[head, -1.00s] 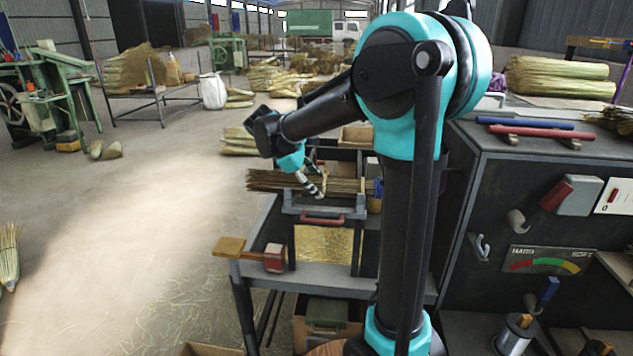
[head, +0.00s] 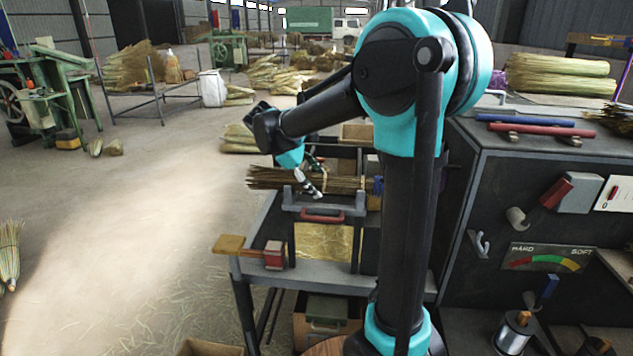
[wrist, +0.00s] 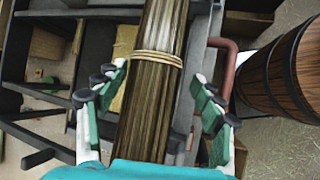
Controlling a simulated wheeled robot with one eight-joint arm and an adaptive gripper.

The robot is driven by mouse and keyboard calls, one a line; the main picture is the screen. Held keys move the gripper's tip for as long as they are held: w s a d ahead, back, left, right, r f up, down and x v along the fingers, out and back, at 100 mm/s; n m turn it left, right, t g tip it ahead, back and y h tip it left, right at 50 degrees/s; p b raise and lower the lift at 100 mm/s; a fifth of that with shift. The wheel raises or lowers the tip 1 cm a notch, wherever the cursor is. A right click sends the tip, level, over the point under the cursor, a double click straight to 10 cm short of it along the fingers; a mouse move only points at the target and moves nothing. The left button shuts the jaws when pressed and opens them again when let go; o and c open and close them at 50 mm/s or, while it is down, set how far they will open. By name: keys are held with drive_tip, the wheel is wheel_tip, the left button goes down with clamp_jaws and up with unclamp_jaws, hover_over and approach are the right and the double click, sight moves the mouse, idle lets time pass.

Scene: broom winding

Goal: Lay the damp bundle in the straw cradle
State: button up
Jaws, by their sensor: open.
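The bundle (head: 345,184) is a long sheaf of brown stalks lying level across the dark bench frame in the head view. In the wrist view the bundle (wrist: 150,100) runs up the picture, with a pale tie band around it. My gripper (wrist: 160,80) is open, with one finger on each side of the bundle; whether either touches it I cannot tell. In the head view my gripper (head: 309,184) is at the bundle from above. A golden straw-like panel (head: 325,242) shows below the red handle; I cannot tell whether it belongs to the straw cradle.
The red handle (head: 322,216) is at the frame's front. A red-headed wooden mallet (head: 272,255) lies on the bench. A dark cabinet (head: 560,215) with a hard-soft gauge stands at right. In the wrist view, a hooped wooden tub (wrist: 283,70) is at right. Floor at left is mostly clear.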

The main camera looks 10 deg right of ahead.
drive_tip(key=v, duration=1.1)
drive_tip(key=shift+s+a+r, duration=0.15)
drive_tip(key=shift+a+r, duration=0.1)
drive_tip(key=shift+r, duration=0.05)
